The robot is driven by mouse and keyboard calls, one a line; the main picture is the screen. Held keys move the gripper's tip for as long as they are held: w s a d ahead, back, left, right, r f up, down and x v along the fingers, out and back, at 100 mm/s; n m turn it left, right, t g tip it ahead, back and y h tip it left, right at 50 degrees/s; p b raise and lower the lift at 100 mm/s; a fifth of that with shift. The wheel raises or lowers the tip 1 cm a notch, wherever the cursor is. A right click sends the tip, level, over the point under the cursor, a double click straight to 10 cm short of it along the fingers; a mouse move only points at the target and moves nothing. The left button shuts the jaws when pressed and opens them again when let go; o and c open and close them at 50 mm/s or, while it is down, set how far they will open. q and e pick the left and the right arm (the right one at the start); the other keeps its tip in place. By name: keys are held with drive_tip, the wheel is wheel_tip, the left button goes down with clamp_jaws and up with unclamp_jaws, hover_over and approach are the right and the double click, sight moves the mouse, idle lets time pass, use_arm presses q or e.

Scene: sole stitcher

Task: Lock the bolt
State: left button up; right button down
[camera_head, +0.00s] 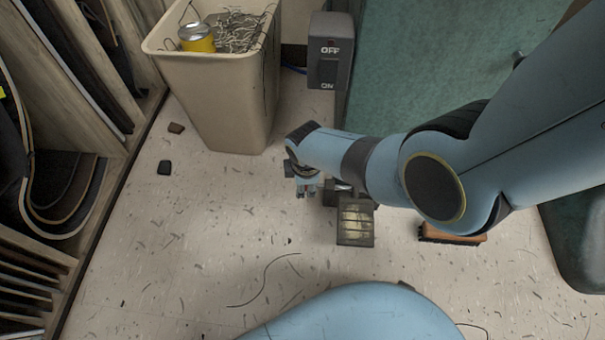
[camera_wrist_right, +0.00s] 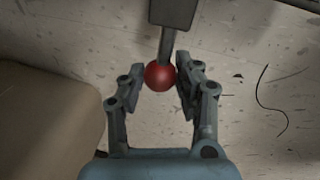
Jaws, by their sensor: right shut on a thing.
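A red ball knob (camera_wrist_right: 159,76) sits on the end of a short grey rod (camera_wrist_right: 166,43), which runs up into a dark grey block (camera_wrist_right: 175,10). My right gripper (camera_wrist_right: 160,80) has its two fingers on either side of the knob and is shut on it. In the head view my right gripper (camera_head: 307,188) points down beside a dark metal pedal (camera_head: 355,237), and the knob is hidden there. No other part that is clearly a bolt shows. My left gripper is not in view.
A beige bin (camera_head: 226,110) with a yellow can (camera_head: 197,40) and scraps stands behind the gripper. An OFF/ON switch box (camera_head: 330,68) is on the green machine (camera_head: 430,70). A brush (camera_head: 450,236) lies to the right. The floor at front left is mostly clear.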

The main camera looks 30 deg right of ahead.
drive_tip(key=shift+s+d+f, duration=0.1)
drive_tip(key=shift+s+d, duration=0.1)
drive_tip(key=shift+d, duration=0.05)
drive_tip(key=c, duration=0.9)
unclamp_jaws()
drive_tip(key=shift+a+r, duration=0.15)
drive_tip(key=shift+r, duration=0.4)
drive_tip(key=r, duration=0.3)
drive_tip(key=s+r, duration=0.1)
drive_tip(key=r, duration=0.3)
drive_tip(key=s+r, duration=0.1)
drive_tip(key=r, duration=0.2)
drive_tip(key=shift+a+r, duration=0.3)
drive_tip(key=shift+r, duration=0.1)
